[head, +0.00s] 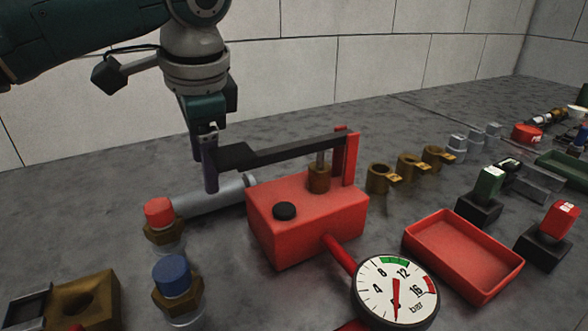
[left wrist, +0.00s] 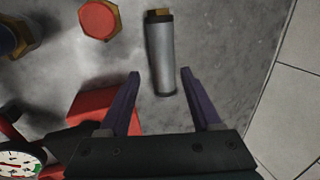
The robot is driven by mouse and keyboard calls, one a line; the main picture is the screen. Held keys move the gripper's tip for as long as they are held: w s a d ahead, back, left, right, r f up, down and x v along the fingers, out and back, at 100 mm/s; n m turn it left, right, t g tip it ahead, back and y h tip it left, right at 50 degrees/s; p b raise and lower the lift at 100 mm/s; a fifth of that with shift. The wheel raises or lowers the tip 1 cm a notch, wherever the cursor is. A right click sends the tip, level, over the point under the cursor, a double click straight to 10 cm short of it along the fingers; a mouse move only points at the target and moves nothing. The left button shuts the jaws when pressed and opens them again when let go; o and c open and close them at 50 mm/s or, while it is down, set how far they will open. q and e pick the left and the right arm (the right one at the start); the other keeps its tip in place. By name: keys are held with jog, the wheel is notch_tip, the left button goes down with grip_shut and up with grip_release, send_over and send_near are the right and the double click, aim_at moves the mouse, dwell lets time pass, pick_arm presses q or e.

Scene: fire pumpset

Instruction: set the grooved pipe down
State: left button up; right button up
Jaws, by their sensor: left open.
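The grooved pipe (head: 228,191) is a grey cylinder lying on the grey floor, left of the red pump box. In the left wrist view the pipe (left wrist: 160,52) runs away from me, with a dark band at its near end and a brass-coloured piece at its far end. My left gripper (head: 211,188) points down at the pipe. Its purple fingers (left wrist: 160,74) are open, one on each side of the pipe's near part, with visible gaps. I cannot tell how far the fingertips are above the floor. My right gripper is not in view.
The red pump box (head: 300,222) with its dark lever (head: 285,153) stands close right of the gripper. Red-capped (head: 159,212) and blue-capped (head: 172,277) brass fittings stand in front. A pressure gauge (head: 397,290) and red tray (head: 462,255) are at right. The floor behind the pipe is clear.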

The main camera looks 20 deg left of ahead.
aim_at(209, 199)
pick_arm(q)
jog(key=shift+x, duration=1)
jog(key=b+x, duration=0.1)
jog(key=x, duration=0.4)
jog(key=shift+a+b, duration=0.25)
jog(key=shift+b, duration=0.1)
jog(key=shift+c, duration=0.2)
grip_shut()
